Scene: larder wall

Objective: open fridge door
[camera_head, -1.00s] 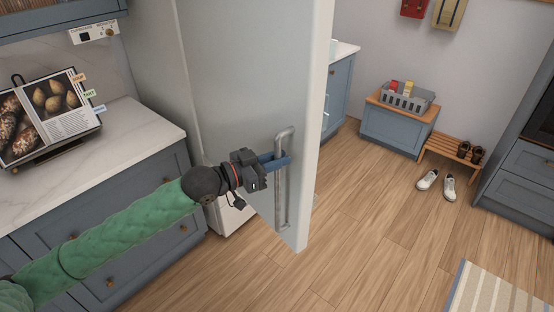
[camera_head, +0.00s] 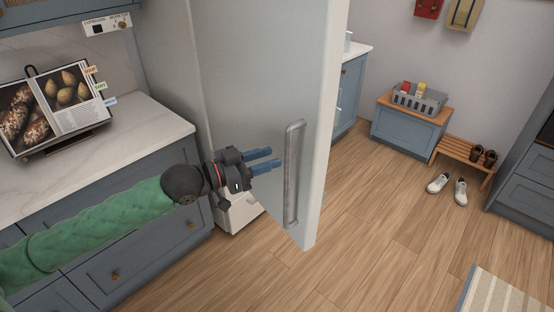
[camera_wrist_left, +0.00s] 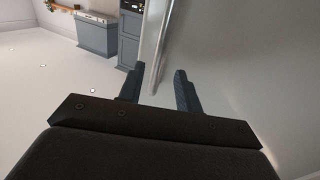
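The fridge door (camera_head: 265,95) is a tall light grey panel, swung open, with its front face towards me. Its vertical metal handle (camera_head: 292,175) is near the door's free edge. My left gripper (camera_head: 275,159) is left of the handle, with its two blue fingers apart and nothing between them. In the left wrist view the open fingers (camera_wrist_left: 158,88) show with the handle (camera_wrist_left: 158,60) just beyond them. The handle is clear of the fingers in the head view. My right gripper is in neither view.
A counter (camera_head: 130,150) with blue drawers and an open cookbook (camera_head: 60,105) is at left. A blue bench box (camera_head: 408,133) with a grey basket, a shoe rack (camera_head: 463,152) and white shoes (camera_head: 449,187) are at back right. The wood floor right of the door is mostly free.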

